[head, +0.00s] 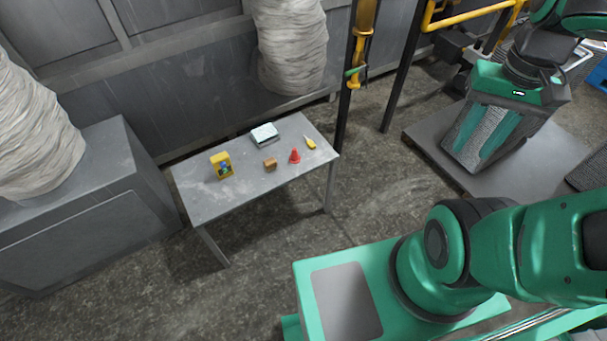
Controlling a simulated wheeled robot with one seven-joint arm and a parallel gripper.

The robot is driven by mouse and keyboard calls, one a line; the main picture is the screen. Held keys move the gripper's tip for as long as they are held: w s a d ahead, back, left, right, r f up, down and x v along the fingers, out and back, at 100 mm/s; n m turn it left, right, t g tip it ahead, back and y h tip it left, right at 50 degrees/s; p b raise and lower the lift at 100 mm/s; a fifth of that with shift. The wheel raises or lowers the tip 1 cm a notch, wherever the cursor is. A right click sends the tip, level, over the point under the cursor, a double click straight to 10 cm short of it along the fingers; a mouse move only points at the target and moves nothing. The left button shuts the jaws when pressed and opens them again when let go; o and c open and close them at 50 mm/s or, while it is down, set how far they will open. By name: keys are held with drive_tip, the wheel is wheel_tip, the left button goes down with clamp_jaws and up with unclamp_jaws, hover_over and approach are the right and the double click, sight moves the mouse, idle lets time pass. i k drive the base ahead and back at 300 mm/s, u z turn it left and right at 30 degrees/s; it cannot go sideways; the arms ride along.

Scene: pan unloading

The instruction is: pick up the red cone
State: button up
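A small red cone (294,157) stands upright on a grey table (216,204), right of the table's middle. A brown block (270,164) is close on its left, and a small yellow object (309,142) lies to its right and a little behind. My green arm comes in from the right edge in front of the table, well apart from the cone. My gripper is outside the picture, so its state is hidden.
A yellow box (221,165) and a pale flat item (264,134) also sit on the table. A grey cabinet (83,210) stands left, a dark post (351,75) behind the table's right side. A green machine (490,118) stands right. Floor before the table is clear.

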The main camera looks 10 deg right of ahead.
sight(294, 158)
drive_tip(key=k, duration=1.25)
drive_tip(key=z, duration=0.6)
drive_tip(key=i, duration=1.65)
drive_tip(key=u, duration=0.15)
